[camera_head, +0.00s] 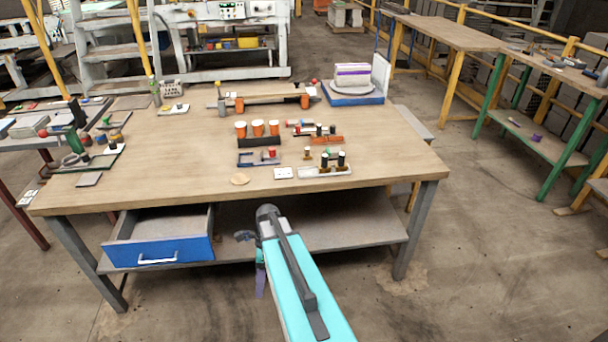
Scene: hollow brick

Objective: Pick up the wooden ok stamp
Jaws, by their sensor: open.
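Several small stamps stand on a white tray (325,171) near the front right of the wooden workbench (200,140). The lettering is too small to read, so I cannot tell which is the ok stamp. My gripper (241,236) is open and empty, in front of the bench's front edge and below its top, left of my teal arm. It is well apart from the stamps and partly hidden by the arm.
Orange-topped containers (258,128) in a dark holder stand behind a blue tray (259,158). A round wooden disc (239,179) and a white plate (284,173) lie near the front edge. A blue-fronted drawer (162,250) stands open at left. The bench's front left is clear.

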